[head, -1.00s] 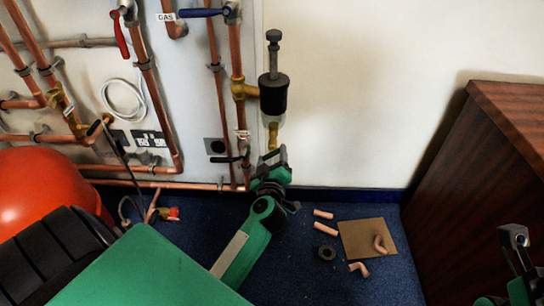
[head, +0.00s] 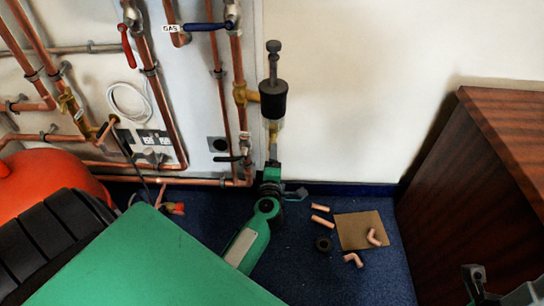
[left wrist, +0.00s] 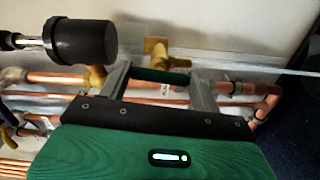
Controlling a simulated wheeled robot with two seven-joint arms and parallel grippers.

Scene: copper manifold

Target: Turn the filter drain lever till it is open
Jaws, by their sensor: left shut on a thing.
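The filter is a black cylinder (head: 272,98) with a brass drain valve (head: 272,128) below it. In the left wrist view the black filter body (left wrist: 82,42) is at the upper left and the brass drain fitting (left wrist: 157,50) is near the middle. The filter drain lever (left wrist: 160,76) shows as a dark green bar between the two grey fingers of my left gripper (left wrist: 160,86). My left gripper (head: 272,158) is shut on it, just below the drain valve. In the head view the gripper hides the lever. Part of my right gripper (head: 478,285) shows at the lower right; its jaw state is unclear.
Copper pipes (head: 165,100) cover the wall board left of the filter. Another dark lever (head: 228,158) is close to the gripper's left. Loose copper pieces, a black ring (head: 323,244) and a brown square (head: 350,232) lie on the floor. A wooden cabinet (head: 470,190) stands at right.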

